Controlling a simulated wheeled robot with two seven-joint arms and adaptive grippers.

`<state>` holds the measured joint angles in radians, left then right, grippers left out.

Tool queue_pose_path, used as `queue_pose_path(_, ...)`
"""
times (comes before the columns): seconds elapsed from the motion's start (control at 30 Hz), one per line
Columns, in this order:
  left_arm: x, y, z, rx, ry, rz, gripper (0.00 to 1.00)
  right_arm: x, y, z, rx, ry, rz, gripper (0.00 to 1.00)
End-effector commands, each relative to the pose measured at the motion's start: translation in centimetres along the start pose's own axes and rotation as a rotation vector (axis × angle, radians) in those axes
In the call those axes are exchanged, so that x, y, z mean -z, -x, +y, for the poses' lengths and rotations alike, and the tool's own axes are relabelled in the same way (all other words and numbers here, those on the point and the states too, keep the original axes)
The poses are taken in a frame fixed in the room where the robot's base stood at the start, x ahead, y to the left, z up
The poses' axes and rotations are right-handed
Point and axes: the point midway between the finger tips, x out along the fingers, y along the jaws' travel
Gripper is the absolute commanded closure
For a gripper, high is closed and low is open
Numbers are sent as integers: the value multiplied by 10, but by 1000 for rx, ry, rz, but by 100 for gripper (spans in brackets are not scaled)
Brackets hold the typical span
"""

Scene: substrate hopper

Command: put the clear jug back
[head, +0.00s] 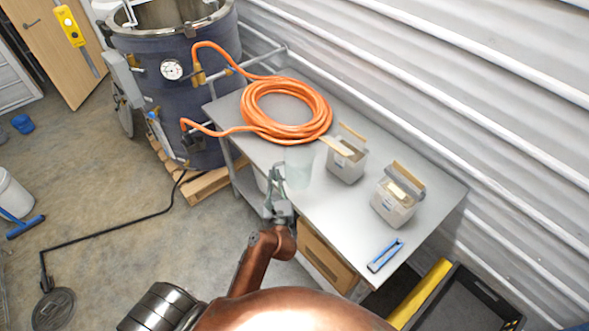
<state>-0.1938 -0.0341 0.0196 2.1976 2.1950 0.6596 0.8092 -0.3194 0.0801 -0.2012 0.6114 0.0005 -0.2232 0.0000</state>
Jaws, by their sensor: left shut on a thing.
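The clear jug (299,168) is a pale, see-through vessel near the front edge of the metal table (340,227), just below the orange hose coil. It looks upright; I cannot tell whether its base touches the table top. My left gripper (277,178) is at the jug's left side, shut on it. The copper-coloured left arm reaches up to it from below. The gripper partly hides the jug's left side. My right gripper is not in view.
An orange hose coil (286,109) lies on the table behind the jug. Two pale tubs, one in the middle (345,166) and one further right (392,206), stand to its right. A blue-handled tool (385,255) lies near the right end. A large dark tank (178,92) stands at left.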

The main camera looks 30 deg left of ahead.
Motion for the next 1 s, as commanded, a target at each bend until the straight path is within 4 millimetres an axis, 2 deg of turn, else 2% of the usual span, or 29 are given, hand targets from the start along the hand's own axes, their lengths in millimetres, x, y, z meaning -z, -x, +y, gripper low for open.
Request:
queue_pose_path(0.2,12,-34,0,-24,-2,-1,100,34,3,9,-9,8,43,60)
queue_pose_path(0.3,23,-58,-3,-22,-2,-1,100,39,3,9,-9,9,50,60)
queue_pose_path(0.47,39,-95,-8,-21,-2,-2,100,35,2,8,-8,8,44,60)
queue_pose_path(0.6,69,-117,-10,-21,-3,1,100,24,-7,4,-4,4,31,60)
queue_pose_path(0.77,88,-133,-11,-21,-1,-1,100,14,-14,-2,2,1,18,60)
queue_pose_path(1.0,105,-145,-13,-19,-2,0,100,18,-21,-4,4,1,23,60)
